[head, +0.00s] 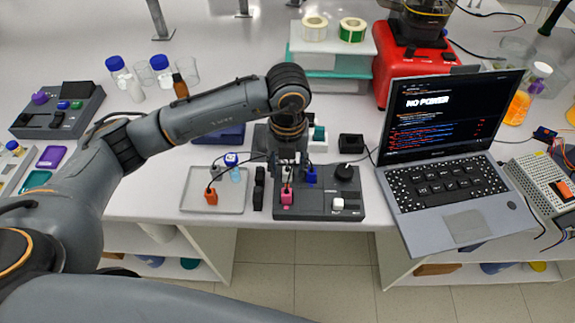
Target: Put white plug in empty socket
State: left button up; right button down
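The dark socket box (318,210) sits near the bench's front edge. A pink plug (287,197) and a blue plug (312,175) stand on it, and a black knob and a white block (338,204) show at its right. My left gripper (287,178) points down over the box's left part, just behind the pink plug. Its fingers are small and dark, so whether they hold anything is unclear. A grey tray (190,192) to the left holds an orange plug (211,197) and a small white and blue item (231,158).
A laptop (445,178) showing "NO POWER" stands close on the right. Dark cables run around the gripper. Bottles and vials (160,70) stand at the back left, and a red machine (400,65) at the back.

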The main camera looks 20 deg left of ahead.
pick_arm(q)
jog(key=shift+r, duration=0.25)
notch_tip(320, 180, up, 12)
jog(key=shift+f, duration=0.25)
dwell(0.5)
